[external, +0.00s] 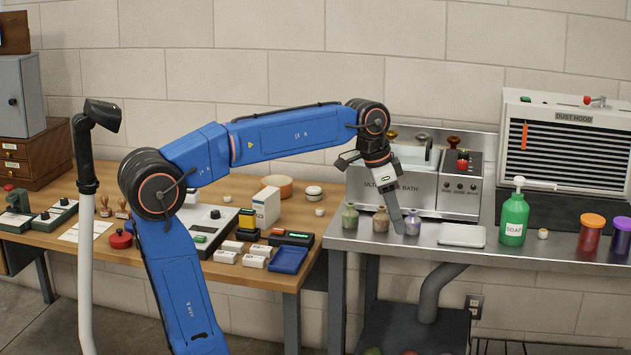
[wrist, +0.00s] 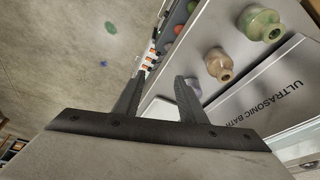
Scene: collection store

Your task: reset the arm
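My blue arm reaches over the wooden desk to the steel bench. My gripper (external: 400,228) points down at the bench front, beside the small bottles. In the wrist view my gripper (wrist: 158,82) has its two dark fingers apart, with nothing held between them. A lavender bottle (external: 413,222) stands close beside the fingers in the external view; in the wrist view it is mostly hidden behind the right finger. A tan bottle (external: 381,220) and a green bottle (external: 349,217) stand to its left. I cannot tell whether a finger touches the lavender bottle.
The ultrasonic bath (external: 425,188) stands behind the bottles. A white tray (external: 461,235), a green soap bottle (external: 513,217) and lidded jars are to the right, before the dust hood (external: 565,150). The wooden desk (external: 150,243) under my arm holds many small items.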

